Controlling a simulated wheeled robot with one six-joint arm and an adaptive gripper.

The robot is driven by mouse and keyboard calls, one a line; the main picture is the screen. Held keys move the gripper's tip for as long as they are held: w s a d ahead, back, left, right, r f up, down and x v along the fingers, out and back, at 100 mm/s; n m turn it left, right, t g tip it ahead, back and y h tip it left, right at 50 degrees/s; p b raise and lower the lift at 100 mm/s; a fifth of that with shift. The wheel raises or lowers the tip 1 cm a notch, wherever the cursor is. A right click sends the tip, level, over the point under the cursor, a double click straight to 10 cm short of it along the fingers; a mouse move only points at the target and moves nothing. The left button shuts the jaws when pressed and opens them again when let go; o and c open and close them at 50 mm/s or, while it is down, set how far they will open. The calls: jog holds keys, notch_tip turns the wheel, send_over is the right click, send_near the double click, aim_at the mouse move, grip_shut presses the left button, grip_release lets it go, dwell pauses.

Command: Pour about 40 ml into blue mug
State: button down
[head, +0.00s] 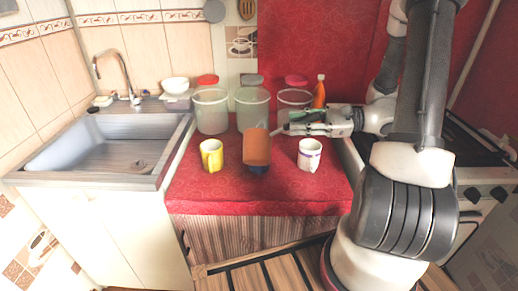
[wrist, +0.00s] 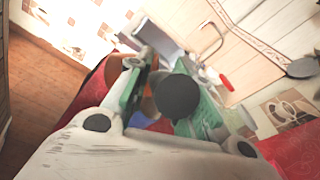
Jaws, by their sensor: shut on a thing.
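My gripper (head: 282,130) reaches in from the right and is shut on an orange-brown container (head: 256,145). The container is held above the counter and looks tipped; its mouth and contents cannot be made out. The dark blue mug (head: 258,169) is directly below the container in the head view, mostly hidden by it. No stream of liquid is visible.
A yellow mug (head: 211,156) stands left and a white patterned mug (head: 309,156) right of the blue mug. Behind are several lidded jars (head: 211,112) and an orange bottle (head: 319,92). A sink (head: 100,150) lies left, a stove (head: 480,160) right. The front red oilcloth (head: 220,192) is clear.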

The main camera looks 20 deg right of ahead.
jog(key=shift+w+d+f+m, duration=0.2)
jog(key=shift+w+f+m, duration=0.05)
jog(key=shift+w+m, duration=0.35)
jog(key=shift+w+d+f+m, duration=0.1)
jog(key=shift+w+f+m, duration=0.1)
jog(key=shift+m, duration=0.1)
jog(key=shift+p, duration=0.3)
jog(key=shift+w+d+r+m+p, duration=0.1)
jog(key=shift+w+d+m+p, duration=0.1)
jog(key=shift+w+p, duration=0.2)
jog(key=shift+w+d+m+p, duration=0.1)
jog(key=shift+w+m+p, duration=0.15)
jog(key=shift+w, duration=0.25)
dwell(0.4)
jog(key=shift+s, duration=0.1)
